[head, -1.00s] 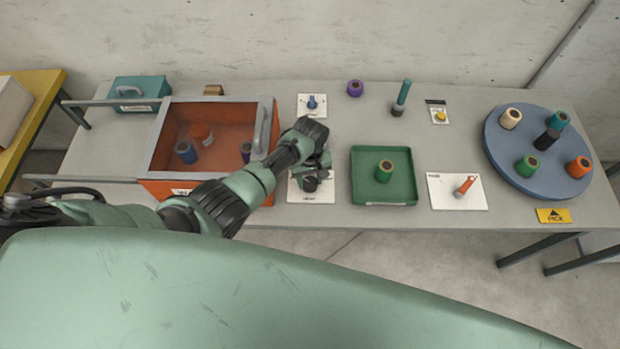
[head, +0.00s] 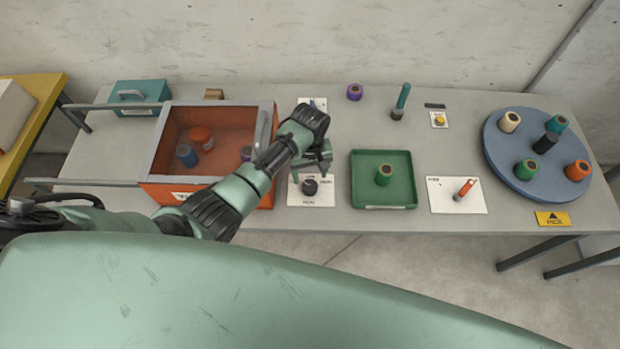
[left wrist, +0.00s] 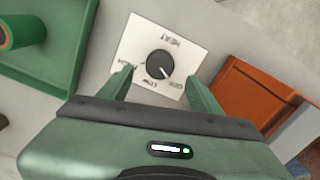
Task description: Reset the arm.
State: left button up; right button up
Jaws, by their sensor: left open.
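My left arm comes in from the left in the head view, passing over the front right corner of the orange bin. My left gripper (head: 318,168) is open and empty, above the bench just behind a black dial knob (head: 310,187) on a white card. In the left wrist view the open fingers (left wrist: 160,76) point toward the card marked HEAT, with the black knob (left wrist: 160,64) between and beyond their tips. The fingers look clear of the knob. My right gripper is not in view.
The orange bin (head: 163,190) holds several spools, left of the gripper. A green tray (head: 383,206) with one green spool stands to the right. Farther right are a card with an orange-handled switch (head: 465,189) and a blue turntable (head: 550,180) with several spools. A card with a blue knob is partly hidden behind the wrist.

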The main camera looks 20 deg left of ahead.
pick_arm(q)
jog(key=shift+r, duration=1)
jog(key=s+a+r+m+t, duration=0.1)
jog(key=s+a+r+m, duration=0.2)
jog(key=s, duration=0.5)
jog(key=s+a+r+m+t, duration=0.1)
jog(key=s+r+m, duration=0.25)
jog(key=s, duration=0.55)
jog(key=s+a+r+m+t, duration=0.2)
jog(key=s+r, duration=0.3)
jog(key=s, duration=0.3)
notch_tip(320, 180, down, 34)
jog(key=s+r+g+b, duration=0.1)
jog(key=s+g+b, duration=0.1)
jog(key=b, duration=0.5)
jog(key=s+a+f+b, duration=0.1)
jog(key=s+f+b, duration=0.1)
jog(key=s+f, duration=0.6)
jog(key=s+a+f+g+b, duration=0.1)
jog(key=s+f+b, duration=0.1)
jog(key=s+f, duration=0.6)
notch_tip(320, 180, down, 4)
jog(key=shift+a+f, duration=0.2)
jog(key=shift+a, duration=0.1)
